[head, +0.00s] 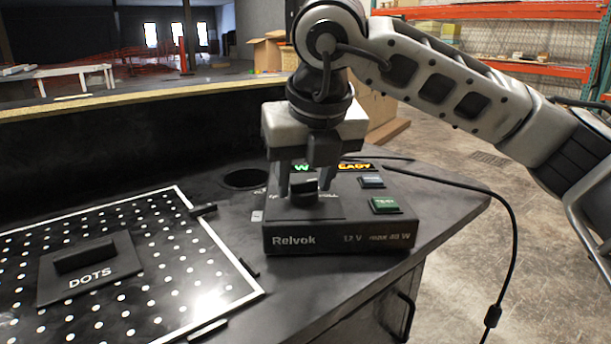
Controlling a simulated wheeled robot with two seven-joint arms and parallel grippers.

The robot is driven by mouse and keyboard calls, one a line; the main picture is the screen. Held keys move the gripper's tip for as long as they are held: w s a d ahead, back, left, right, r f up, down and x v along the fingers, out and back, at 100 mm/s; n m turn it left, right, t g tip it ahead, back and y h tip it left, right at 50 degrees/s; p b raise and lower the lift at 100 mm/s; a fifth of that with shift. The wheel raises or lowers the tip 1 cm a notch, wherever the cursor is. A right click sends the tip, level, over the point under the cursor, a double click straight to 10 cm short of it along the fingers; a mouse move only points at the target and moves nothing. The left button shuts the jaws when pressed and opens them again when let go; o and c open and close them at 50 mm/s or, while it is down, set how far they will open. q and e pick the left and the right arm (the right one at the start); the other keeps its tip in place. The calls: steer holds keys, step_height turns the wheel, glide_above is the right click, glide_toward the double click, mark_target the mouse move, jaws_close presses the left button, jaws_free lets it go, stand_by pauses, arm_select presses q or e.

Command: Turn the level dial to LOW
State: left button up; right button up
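The black console box (340,236), marked "Relvok" and "12 V max 40 W", sits on the dark bench top near its right end. Its dark level dial (303,193) is on the top face, at the left. My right gripper (304,186) points down over the console, with its two fingers spread on either side of the dial. The fingers look open; whether either touches the dial is unclear. The gripper hides much of the dial's surroundings, and I cannot read its setting or the LOW mark. My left gripper is out of view.
The console has a lit display (355,167) partly hidden by my gripper, a green button (385,205) and a blue-grey button (371,182). A black cable (512,225) hangs over the right edge.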

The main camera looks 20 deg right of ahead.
steer(key=c, duration=0.6)
